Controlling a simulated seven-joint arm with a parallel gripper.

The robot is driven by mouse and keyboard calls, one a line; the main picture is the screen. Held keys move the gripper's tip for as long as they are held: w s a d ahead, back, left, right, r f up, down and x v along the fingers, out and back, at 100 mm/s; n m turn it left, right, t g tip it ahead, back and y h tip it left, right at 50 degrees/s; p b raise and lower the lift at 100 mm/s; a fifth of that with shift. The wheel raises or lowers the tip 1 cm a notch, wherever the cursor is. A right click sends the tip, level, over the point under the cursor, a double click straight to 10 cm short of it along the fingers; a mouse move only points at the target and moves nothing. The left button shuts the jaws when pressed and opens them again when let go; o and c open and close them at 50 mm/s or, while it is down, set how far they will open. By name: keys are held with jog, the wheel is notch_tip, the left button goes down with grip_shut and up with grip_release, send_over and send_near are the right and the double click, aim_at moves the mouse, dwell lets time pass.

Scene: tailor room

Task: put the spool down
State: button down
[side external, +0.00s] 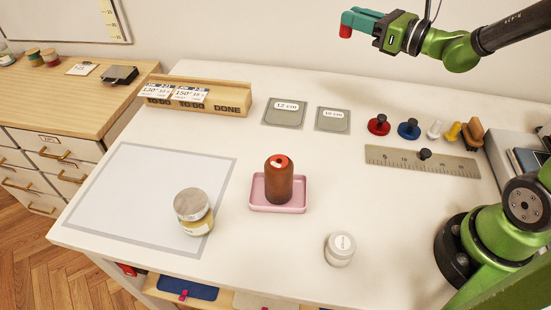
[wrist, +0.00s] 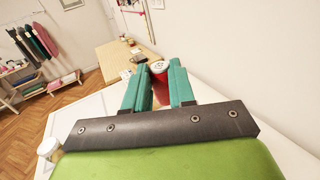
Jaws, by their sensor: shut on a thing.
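A red spool (side external: 345,32) is held between the green fingertips of my gripper (side external: 357,20), high above the back of the white table in the side view. The fingers cover part of it. In the wrist view the red spool (wrist: 159,88) shows its pale round top between the two fingers of my gripper (wrist: 160,76). My gripper is shut on it and points left, well clear of the table (side external: 215,275).
A brown bottle-like thing (side external: 279,184) stands in a pink tray (side external: 277,208). Two jars (side external: 194,212) (side external: 340,249) stand near the front. A wooden rack (side external: 197,97), grey plates (side external: 284,113), small knobs (side external: 408,129) and a ruler (side external: 395,160) lie behind. The pale mat (side external: 135,190) is mostly clear.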

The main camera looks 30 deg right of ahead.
jog(key=s+a+f+n+g+y, duration=0.1)
jog(key=a+f+n+g+y, duration=0.3)
jog(key=f, duration=0.3)
jog(key=a+f+n+g+y, duration=0.25)
jog(key=f+y, duration=0.25)
jog(key=f, duration=0.3)
jog(key=s+a+f+n+g+y, duration=0.2)
jog(key=s+f+n+g+y, duration=0.15)
jog(key=s+n+g, duration=0.95)
jog(key=shift+s+d+f+m+g, duration=0.1)
jog(key=shift+s+f+m+g, duration=0.25)
jog(key=shift+f, duration=0.9)
jog(key=shift+s+d+f+m+g, duration=0.15)
jog(key=shift+f+g, duration=0.25)
jog(key=shift+f, duration=0.85)
jog(key=shift+s+f+m+g, duration=0.3)
jog(key=shift+f+m+g, duration=0.1)
jog(key=shift+f, duration=0.85)
